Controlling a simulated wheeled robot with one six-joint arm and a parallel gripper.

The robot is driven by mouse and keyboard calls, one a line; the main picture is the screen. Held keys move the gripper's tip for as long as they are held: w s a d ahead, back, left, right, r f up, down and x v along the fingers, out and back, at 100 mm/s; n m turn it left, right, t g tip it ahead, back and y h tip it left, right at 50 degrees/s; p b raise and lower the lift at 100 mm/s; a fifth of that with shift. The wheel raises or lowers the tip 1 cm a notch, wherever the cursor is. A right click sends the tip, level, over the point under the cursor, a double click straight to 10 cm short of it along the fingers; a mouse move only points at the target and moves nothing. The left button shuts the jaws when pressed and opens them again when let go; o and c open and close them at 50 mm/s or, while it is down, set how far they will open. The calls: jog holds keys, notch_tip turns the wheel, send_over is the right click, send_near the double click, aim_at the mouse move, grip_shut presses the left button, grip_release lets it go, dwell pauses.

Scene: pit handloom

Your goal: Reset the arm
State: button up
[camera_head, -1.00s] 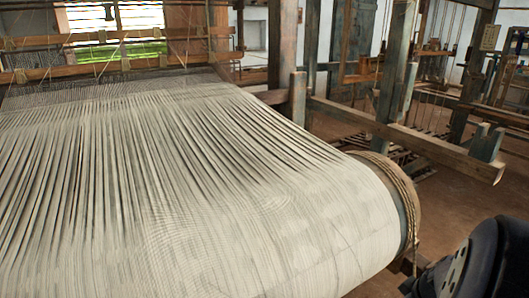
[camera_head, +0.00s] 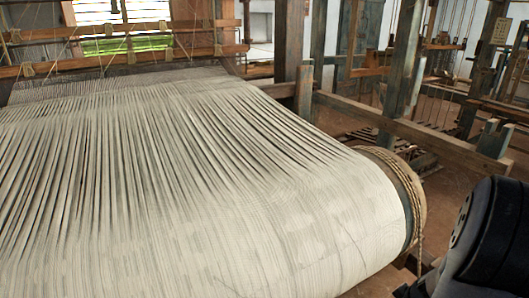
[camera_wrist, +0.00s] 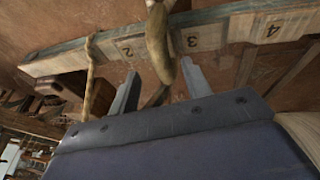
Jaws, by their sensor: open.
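My gripper (camera_wrist: 159,82) shows in the wrist view, with two grey fingers spread apart above a dark blue-grey body. A curved tan loop (camera_wrist: 160,42), perhaps rope or wood, hangs in line with the gap between the fingers. I cannot tell how near it is, and I see no grip on it. In the head view my dark arm part stands at the lower right, and the gripper itself is outside that picture.
A large warp roll (camera_head: 330,230) with pale threads fills the head view's left and middle. A wooden rail (camera_head: 410,132) and posts (camera_head: 402,75) stand behind it. The wrist view shows a numbered beam (camera_wrist: 205,38) and a hanging rope (camera_wrist: 90,75).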

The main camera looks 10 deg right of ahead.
jog(key=s+d+b, duration=0.3)
jog(key=s, duration=0.4)
jog(key=shift+a+r, duration=0.1)
jog(key=shift+r, duration=0.05)
dwell(0.3)
